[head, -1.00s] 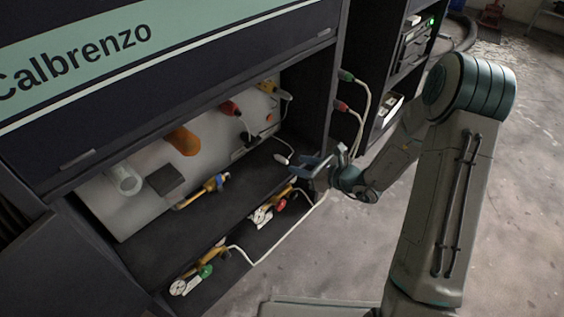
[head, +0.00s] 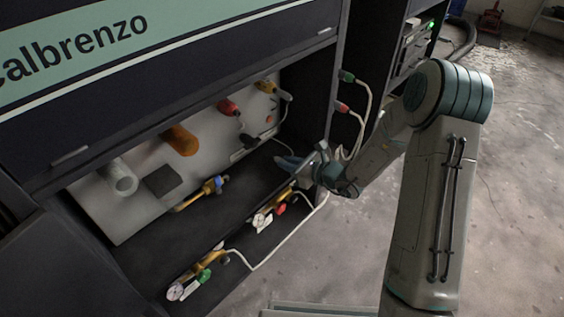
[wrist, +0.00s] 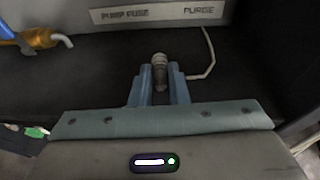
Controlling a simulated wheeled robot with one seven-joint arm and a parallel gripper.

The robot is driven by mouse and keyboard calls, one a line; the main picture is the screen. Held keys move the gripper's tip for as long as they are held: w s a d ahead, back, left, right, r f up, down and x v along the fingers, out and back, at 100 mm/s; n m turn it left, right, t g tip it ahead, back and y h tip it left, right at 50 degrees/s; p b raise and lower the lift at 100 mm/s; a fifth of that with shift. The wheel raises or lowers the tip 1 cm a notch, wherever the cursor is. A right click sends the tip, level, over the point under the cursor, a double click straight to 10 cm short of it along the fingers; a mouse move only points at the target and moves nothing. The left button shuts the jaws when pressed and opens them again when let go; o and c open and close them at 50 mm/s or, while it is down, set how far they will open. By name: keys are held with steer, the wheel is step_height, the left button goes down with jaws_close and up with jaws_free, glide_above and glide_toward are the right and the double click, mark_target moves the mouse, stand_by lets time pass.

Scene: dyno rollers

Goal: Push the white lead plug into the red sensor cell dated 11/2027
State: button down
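My gripper (head: 290,163) reaches over the right part of the dark shelf. In the wrist view its two blue fingers (wrist: 160,80) stand on either side of a small grey-brown plug (wrist: 160,68) with a pale tip. I cannot tell whether they touch it. A white lead (wrist: 208,55) runs from beside the right finger up to the panel; in the head view the plug is mostly hidden by my gripper. A red cell (head: 229,107) sticks out of the back panel, and another red piece (head: 341,107) is on the cabinet's right side. No date is legible.
An orange cylinder (head: 180,140), a grey tube (head: 120,178) and a dark box (head: 163,181) stand along the panel. Brass fittings with a gauge (head: 175,291) line the shelf's front edge. The cabinet's right wall (head: 318,100) is close to my gripper.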

steer(key=shift+r+p, duration=2.25)
steer(key=shift+r, duration=0.75)
